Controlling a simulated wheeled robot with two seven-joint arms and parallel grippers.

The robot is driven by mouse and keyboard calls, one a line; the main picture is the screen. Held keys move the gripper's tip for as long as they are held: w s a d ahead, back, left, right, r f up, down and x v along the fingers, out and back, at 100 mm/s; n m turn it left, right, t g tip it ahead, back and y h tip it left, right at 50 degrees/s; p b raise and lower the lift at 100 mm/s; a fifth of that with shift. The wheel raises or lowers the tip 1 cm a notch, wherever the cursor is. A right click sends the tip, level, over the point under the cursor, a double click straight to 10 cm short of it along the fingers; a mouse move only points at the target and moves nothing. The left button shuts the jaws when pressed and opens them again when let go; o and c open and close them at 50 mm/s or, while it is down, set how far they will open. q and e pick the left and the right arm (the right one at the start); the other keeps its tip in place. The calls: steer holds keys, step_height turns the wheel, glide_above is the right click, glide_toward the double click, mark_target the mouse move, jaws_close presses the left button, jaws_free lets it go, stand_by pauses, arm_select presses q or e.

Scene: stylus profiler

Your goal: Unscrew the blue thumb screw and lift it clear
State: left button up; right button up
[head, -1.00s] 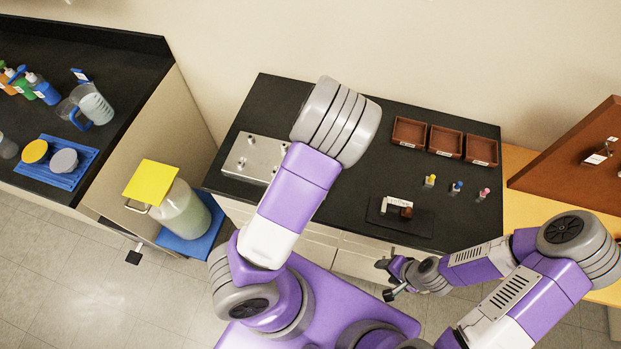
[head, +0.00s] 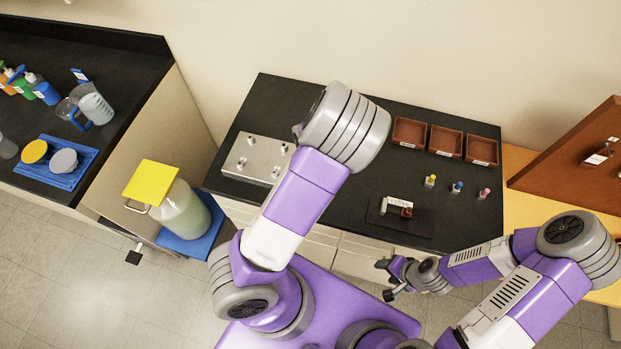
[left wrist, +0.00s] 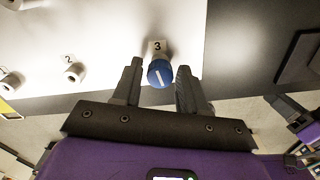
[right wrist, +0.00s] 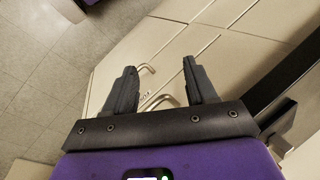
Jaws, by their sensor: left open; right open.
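The blue thumb screw (left wrist: 160,74) shows in the left wrist view near the edge of a pale metal plate, below a label "3". Its round top has a white line across it. My left gripper (left wrist: 158,70) is open, with one finger on each side of the screw and gaps visible; I cannot tell the height between them. In the head view the metal plate (head: 252,158) lies on the dark counter, and my left arm hides the left gripper and the blue screw. My right gripper (head: 386,280) is open and empty in front of the counter; its fingers also show in the right wrist view (right wrist: 158,80).
Other screws (left wrist: 75,73) stand on the plate, one beside label "2". Three brown trays (head: 445,141) stand at the counter's back right. Small yellow, blue and pink-topped items (head: 457,187) stand before them. A dark mat (head: 418,227) holds a small block.

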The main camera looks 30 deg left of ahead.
arm_select(q)
steer(key=m, duration=0.9)
steer(key=shift+m, duration=0.3)
steer(key=m, duration=2.3)
